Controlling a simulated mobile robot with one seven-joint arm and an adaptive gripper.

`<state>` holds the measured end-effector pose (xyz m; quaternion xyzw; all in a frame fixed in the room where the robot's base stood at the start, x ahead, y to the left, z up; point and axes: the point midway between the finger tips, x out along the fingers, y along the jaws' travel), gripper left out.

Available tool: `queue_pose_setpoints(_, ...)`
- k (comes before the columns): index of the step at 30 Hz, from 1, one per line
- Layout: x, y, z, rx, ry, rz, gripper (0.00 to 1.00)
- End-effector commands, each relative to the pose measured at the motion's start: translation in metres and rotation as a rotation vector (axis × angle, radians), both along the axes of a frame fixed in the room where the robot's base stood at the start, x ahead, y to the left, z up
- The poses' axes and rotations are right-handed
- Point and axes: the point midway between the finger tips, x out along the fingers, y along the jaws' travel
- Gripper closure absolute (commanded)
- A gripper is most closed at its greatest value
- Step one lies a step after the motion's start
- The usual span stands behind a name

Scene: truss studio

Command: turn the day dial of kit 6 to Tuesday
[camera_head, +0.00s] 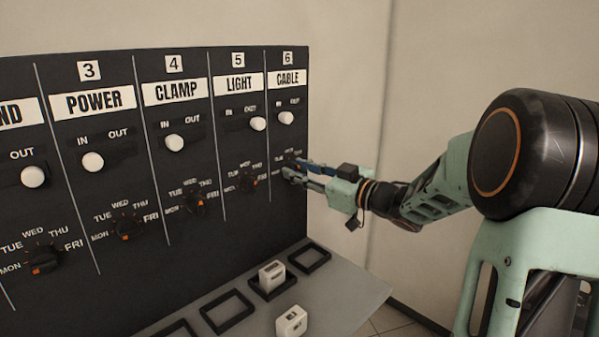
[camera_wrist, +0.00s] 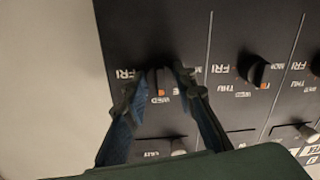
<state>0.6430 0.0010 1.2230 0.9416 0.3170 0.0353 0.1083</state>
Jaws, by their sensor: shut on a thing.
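The kit 6 panel (camera_head: 290,215), headed CABLE, is the rightmost column of the black board. Its day dial (camera_wrist: 158,83) is a dark knob with an orange mark, near the bottom of that column. My gripper (camera_head: 291,170) reaches it from the right and is shut on it, one finger on each side; the wrist view shows the fingertips (camera_wrist: 163,80) around the knob. In that view, which is upside down, the orange mark faces the WED label. The FRI label shows at left; the fingers hide some labels. In the head view my fingers mostly cover the dial.
The neighbouring kit 5 dial (camera_head: 248,182) sits close to the left of my gripper. White slider knobs (camera_head: 287,118) stick out above the dials. A grey shelf (camera_head: 350,290) below holds black square frames and two white blocks (camera_head: 291,321). The space right of the board is open.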

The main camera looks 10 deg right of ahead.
Motion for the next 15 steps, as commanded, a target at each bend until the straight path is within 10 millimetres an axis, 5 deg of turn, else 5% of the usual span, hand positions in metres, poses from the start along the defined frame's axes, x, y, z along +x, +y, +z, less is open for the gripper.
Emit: queue_pose_setpoints(15, -0.0007, 0.0018, -0.0039, -0.305, -0.204, 0.002, 0.99)
